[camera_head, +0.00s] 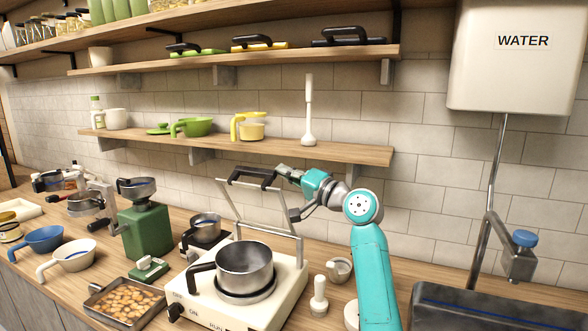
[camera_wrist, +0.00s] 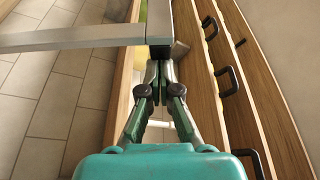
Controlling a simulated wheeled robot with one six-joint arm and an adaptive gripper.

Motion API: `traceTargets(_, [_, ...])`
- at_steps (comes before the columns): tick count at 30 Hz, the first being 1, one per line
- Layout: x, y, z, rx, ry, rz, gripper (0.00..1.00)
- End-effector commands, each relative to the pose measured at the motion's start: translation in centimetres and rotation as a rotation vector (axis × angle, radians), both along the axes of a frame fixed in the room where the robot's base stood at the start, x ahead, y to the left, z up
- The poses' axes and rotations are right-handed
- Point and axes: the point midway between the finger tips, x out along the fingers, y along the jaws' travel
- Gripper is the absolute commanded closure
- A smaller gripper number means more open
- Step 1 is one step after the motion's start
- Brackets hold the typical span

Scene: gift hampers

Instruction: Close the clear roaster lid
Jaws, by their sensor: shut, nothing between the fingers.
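The roaster (camera_head: 205,296) is a white box with dark knobs on its front, standing on the counter. Its clear lid (camera_head: 229,205) stands raised at the back, with a thin grey frame and a black handle (camera_head: 252,177) along the top edge. A steel pot (camera_head: 245,264) with a black handle sits on the roaster top. My gripper (camera_head: 280,168) is at the upper right corner of the lid, by the handle's right end. In the wrist view my gripper (camera_wrist: 158,68) is shut and empty, its tips close to the grey lid frame (camera_wrist: 70,39). I cannot tell whether they touch.
A green grinder (camera_head: 145,232) and a tray of nuts (camera_head: 127,301) are left of the roaster. A white tamper-like tool (camera_head: 319,296) and small cup (camera_head: 339,270) stand at right. A wooden shelf (camera_head: 290,150) with cups runs along the wall behind.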

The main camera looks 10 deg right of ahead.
Motion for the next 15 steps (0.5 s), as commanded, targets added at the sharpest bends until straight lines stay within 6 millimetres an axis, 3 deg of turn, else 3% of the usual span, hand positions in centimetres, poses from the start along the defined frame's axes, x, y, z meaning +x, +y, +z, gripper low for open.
traceTargets(7, [-3.1, 2.3, -1.6, -0.134, -0.186, 0.002, 1.00])
traceTargets(15, [-2.9, 2.1, -1.3, -0.135, -0.186, 0.000, 1.00])
